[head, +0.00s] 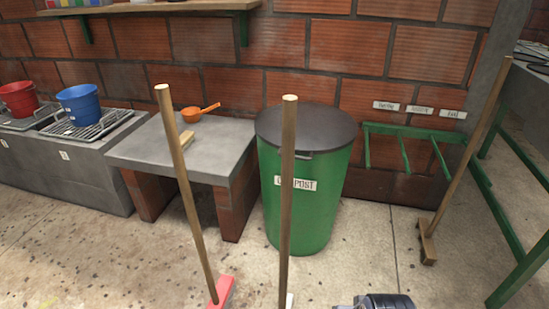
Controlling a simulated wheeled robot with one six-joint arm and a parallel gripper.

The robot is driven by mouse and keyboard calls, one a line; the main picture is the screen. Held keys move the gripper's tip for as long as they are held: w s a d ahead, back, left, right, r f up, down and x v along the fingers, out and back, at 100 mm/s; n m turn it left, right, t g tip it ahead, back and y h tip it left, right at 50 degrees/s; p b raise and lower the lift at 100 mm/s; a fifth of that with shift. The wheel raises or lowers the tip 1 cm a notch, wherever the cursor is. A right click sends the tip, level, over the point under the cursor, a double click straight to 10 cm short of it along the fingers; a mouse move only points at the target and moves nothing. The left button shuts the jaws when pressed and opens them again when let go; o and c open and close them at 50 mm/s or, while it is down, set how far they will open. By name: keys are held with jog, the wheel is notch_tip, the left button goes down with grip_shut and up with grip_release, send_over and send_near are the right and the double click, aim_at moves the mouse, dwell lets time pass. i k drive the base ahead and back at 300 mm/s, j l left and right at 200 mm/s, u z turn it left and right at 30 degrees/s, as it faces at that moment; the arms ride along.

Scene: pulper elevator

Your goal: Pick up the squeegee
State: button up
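Three long wooden-handled tools stand in the head view. The left one (184,180) has a red head at the floor. The middle one (287,190) runs up in front of the green bin, and only a sliver of a pale head shows at the bottom edge. The right one (470,155) leans at a slant with a wooden block head on the floor. I cannot tell for sure which is the squeegee, since the middle tool's head is mostly cut off. My gripper is not in view; only a dark and grey part, probably of my arm, shows at the bottom edge.
A green lidded bin (329,210) stands behind the middle handle. A green wall rack (405,130) sits below several labels. A concrete bench (225,165) holds an orange ladle (195,113). A green metal frame (505,215) stands at right. Floor between bin and right tool is clear.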

aim_at(289, 105)
jog(key=j+z, duration=0.35)
jog(key=k+j+z, duration=0.15)
jog(key=j+z, duration=0.15)
jog(key=j, duration=0.15)
jog(key=k+j+z, duration=0.15)
jog(key=j+z, duration=0.2)
